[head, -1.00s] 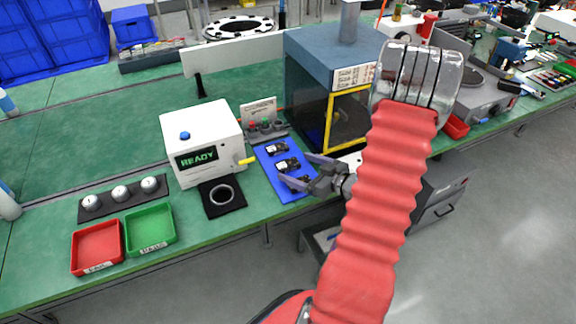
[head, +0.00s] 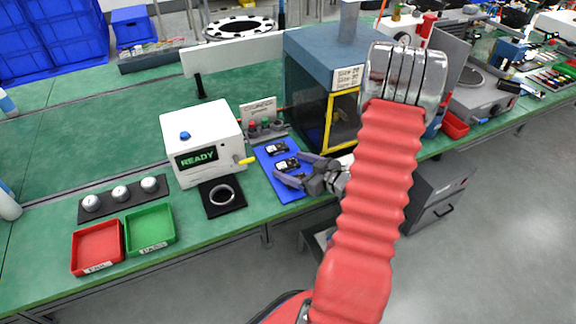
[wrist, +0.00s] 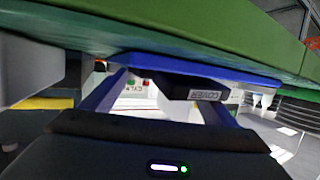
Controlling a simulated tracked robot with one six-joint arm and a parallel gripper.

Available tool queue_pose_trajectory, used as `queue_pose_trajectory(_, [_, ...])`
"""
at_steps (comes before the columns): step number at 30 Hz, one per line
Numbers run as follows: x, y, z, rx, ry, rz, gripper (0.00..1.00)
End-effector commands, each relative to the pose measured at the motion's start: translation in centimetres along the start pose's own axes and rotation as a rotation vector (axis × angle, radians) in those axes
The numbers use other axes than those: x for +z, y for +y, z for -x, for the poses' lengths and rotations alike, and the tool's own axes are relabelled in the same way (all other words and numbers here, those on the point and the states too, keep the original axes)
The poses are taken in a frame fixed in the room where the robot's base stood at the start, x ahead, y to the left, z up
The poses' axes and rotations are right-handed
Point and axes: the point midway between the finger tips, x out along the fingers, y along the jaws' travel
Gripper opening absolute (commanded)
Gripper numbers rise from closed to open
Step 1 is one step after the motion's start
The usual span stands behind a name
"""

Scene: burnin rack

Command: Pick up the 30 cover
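Black covers with pale labels lie in a row on a blue mat (head: 264,158). The far one (head: 278,147) and the middle one (head: 287,163) show; the near one is mostly hidden by my gripper (head: 291,166). Their numbers are too small to read, so I cannot tell which is the 30 cover. My gripper is open at the mat's right side, its fingers spread toward the middle and near covers. In the wrist view, a black block lettered COVER (wrist: 196,91) shows between and beyond the fingers, nearer the right one; no grip on it shows.
A white box reading READY (head: 203,142) with a yellow lever stands left of the mat. A blue-grey cabinet with a yellow-framed door (head: 312,85) stands behind right. Red (head: 74,262) and green (head: 130,240) trays lie at the left. Open floor lies in front.

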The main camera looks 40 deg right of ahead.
Motion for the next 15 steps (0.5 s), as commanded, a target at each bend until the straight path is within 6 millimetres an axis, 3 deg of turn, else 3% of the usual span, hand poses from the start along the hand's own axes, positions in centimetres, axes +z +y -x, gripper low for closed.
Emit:
queue_pose_trajectory(1, [0.68,0.05,0.05,0.004,-0.016,-0.001,0.7])
queue_pose_trajectory(15, [0.67,0.2,0.11,0.008,-0.016,-0.002,0.37])
